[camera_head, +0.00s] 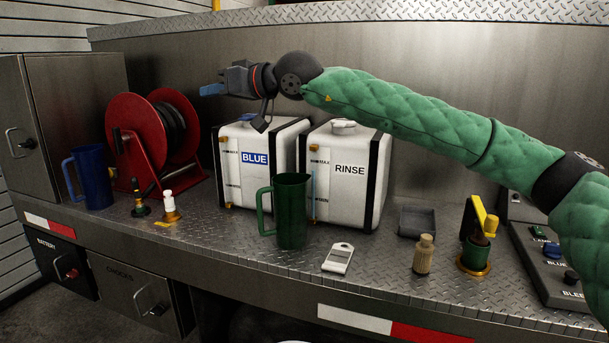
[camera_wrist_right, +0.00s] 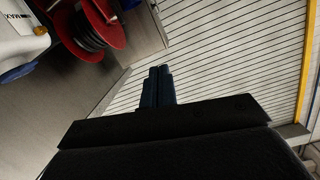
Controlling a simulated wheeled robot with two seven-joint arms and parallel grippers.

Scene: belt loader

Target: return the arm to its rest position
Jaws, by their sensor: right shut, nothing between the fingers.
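My right arm (camera_head: 400,110), in a green quilted sleeve, reaches in from the right of the head view, across and above the bench. My right gripper (camera_head: 211,89) is at its left end, raised above and to the left of the white BLUE tank. Its blue-tipped fingers point left and are shut with nothing held. In the right wrist view the shut fingers (camera_wrist_right: 158,80) point toward a slatted wall. My left gripper is in neither view.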

